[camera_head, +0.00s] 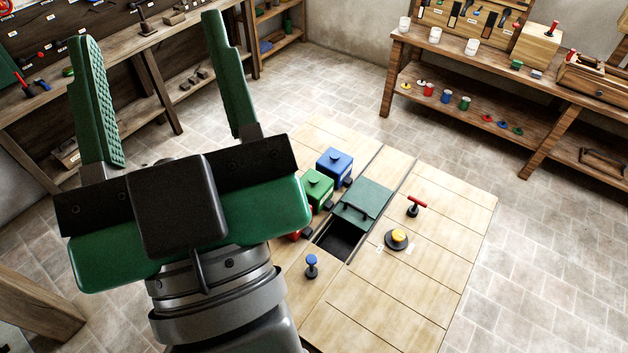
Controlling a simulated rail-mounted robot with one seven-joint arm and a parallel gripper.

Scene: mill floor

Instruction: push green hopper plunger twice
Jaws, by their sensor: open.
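The green hopper (317,187) is a small green box with a knob on top, standing on the wooden table (440,240) between a blue hopper (335,163) and a red one (301,235). A small black part juts from its lower right side; I cannot tell whether this or the top knob is the plunger. My gripper (150,28) is open and empty, its two green fingers pointing up in the picture, well left of the hopper and apart from it. My gripper's body hides most of the red hopper.
A dark green lid (368,203) with a handle lies beside a dark opening (340,241). A red-handled lever (416,204), a yellow button (398,237) and a blue knob (311,264) stand up from the table. Workbenches line the walls.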

